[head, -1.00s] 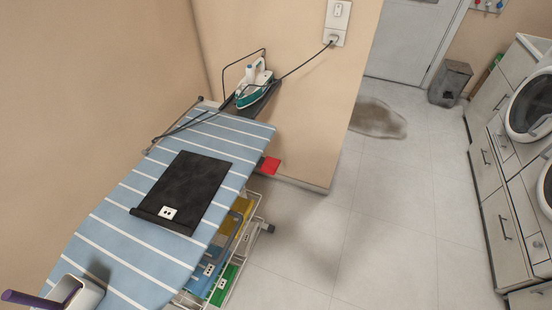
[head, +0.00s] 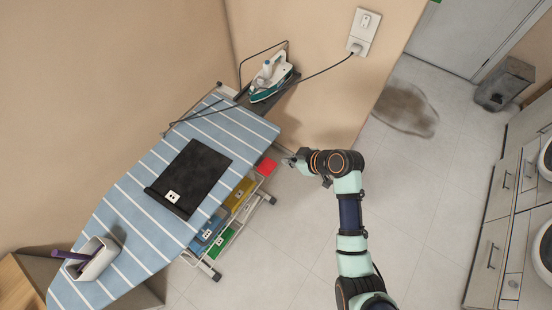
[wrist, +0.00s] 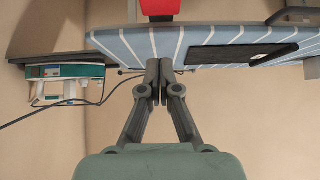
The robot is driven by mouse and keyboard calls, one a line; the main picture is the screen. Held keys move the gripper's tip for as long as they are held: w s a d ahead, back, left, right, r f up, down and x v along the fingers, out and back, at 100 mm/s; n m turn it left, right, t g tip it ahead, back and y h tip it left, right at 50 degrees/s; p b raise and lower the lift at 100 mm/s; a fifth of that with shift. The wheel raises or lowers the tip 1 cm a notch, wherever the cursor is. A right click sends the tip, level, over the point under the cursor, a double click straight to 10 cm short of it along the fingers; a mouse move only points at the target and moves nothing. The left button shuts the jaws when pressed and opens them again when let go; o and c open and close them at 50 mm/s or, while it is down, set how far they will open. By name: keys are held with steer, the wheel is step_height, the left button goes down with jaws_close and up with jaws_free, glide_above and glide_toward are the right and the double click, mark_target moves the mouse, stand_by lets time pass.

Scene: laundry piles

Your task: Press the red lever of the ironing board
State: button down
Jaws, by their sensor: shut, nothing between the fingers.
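The ironing board (head: 122,200) has a blue and white striped cover and runs from the lower left to the upper middle in the head view. Its red lever (head: 265,167) sticks out from under the board's right edge. The red lever also shows at the top of the wrist view (wrist: 160,7), beyond the fingertips. My gripper (head: 287,160) is just right of the red lever, with a small gap seen in the head view. In the wrist view my gripper's fingers (wrist: 159,68) are together and empty, pointing at the board's edge.
Colored bins (head: 237,192) sit under the board.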

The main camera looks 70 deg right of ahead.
steer(key=shift+w+a, duration=0.1)
steer(key=b, duration=0.2)
glide_above(266, 165)
steer(key=s, duration=0.3)
steer(key=f, duration=0.4)
steer(key=a+f, duration=0.1)
steer(key=f, duration=0.2)
steer(key=shift+w+f, duration=0.1)
steer(key=shift+w, duration=0.15)
steer(key=shift+d+f+b, duration=0.1)
steer(key=shift+f+b, duration=0.35)
steer(key=shift+f, duration=1.45)
